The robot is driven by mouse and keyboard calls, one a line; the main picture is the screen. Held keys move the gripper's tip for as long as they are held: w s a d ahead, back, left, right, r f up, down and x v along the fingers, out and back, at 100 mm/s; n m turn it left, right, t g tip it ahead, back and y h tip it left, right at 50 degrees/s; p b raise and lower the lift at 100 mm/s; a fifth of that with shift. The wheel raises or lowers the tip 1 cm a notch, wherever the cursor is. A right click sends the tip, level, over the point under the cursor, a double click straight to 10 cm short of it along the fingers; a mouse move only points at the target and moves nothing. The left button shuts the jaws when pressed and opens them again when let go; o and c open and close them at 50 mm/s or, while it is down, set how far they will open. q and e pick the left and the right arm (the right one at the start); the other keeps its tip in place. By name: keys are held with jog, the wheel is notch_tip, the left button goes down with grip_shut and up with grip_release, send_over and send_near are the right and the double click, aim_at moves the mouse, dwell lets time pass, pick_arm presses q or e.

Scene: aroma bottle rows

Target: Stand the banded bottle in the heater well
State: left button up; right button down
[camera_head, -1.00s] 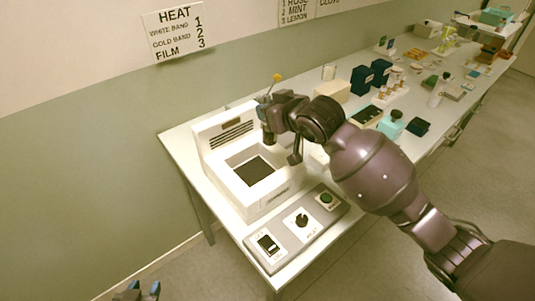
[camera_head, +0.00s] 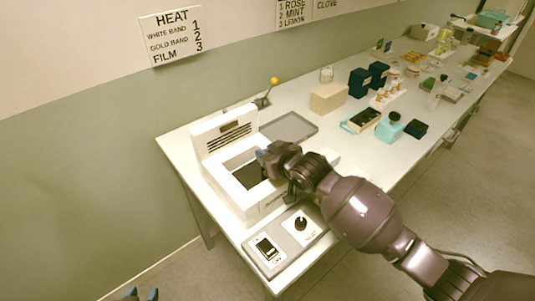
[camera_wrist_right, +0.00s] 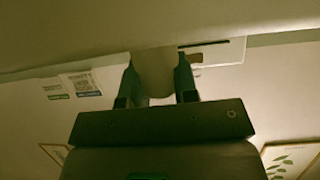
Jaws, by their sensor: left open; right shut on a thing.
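The white heater (camera_head: 225,190) stands on the near end of the bench with a dark square well (camera_head: 246,173) in its top. My right gripper (camera_head: 263,162) is at the right edge of the well. In the right wrist view, my right gripper (camera_wrist_right: 158,85) is shut on a pale, rounded thing (camera_wrist_right: 156,68), seemingly the bottle. Its band does not show, and the head view hides it behind the gripper. I cannot tell whether it touches the well. My left gripper (camera_head: 141,295) is open and empty at the bottom edge, away from the bench.
A control panel (camera_head: 283,243) with a switch and a dial lies in front of the heater. A grey tray (camera_head: 290,127) and a tan block (camera_head: 328,97) are behind. Several boxes and bottles fill the far bench. A wall sign (camera_head: 171,36) lists heat settings.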

jog(key=shift+f, duration=0.1)
jog(key=c, duration=0.9)
grip_release()
jog(key=shift+s+r, duration=0.1)
jog(key=shift+r, duration=0.1)
jog(key=v, duration=1.1)
jog(key=shift+s+d+r, duration=0.1)
jog(key=shift+s+d, duration=0.15)
jog(key=shift+d, duration=0.05)
